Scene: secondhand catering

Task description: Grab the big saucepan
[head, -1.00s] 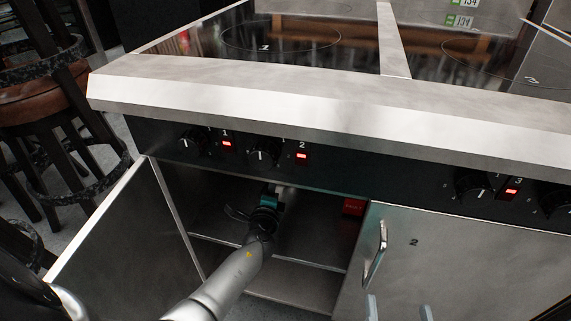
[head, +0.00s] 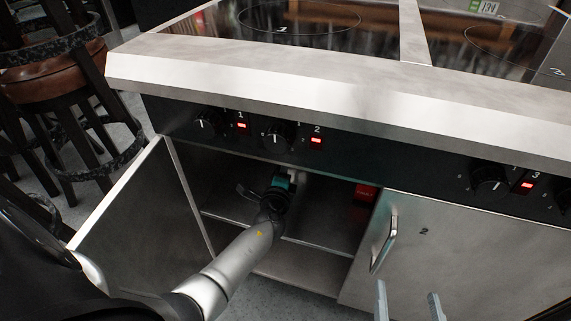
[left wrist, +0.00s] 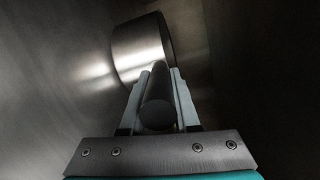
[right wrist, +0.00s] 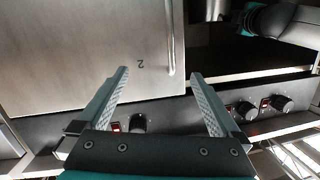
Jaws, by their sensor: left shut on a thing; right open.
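The big saucepan (left wrist: 142,48) shows in the left wrist view as a shiny steel pot inside a dark metal cabinet, with its round dark handle (left wrist: 158,105) pointing towards me. My left gripper (left wrist: 160,76) is shut on that handle, one finger on each side. In the head view my left arm reaches into the open cabinet below the hob, and the left gripper (head: 283,183) is partly hidden by its own wrist; the pan cannot be made out there. My right gripper (head: 408,294) is open and empty, in front of the closed door (head: 450,255) marked 2.
The open door (head: 130,215) stands left of my left arm. A shelf edge (head: 318,247) crosses the cabinet. A red item (head: 365,191) is inside at right. The control panel with knobs (head: 278,137) and the steel counter edge (head: 320,88) overhang the opening. Stools (head: 60,85) stand at far left.

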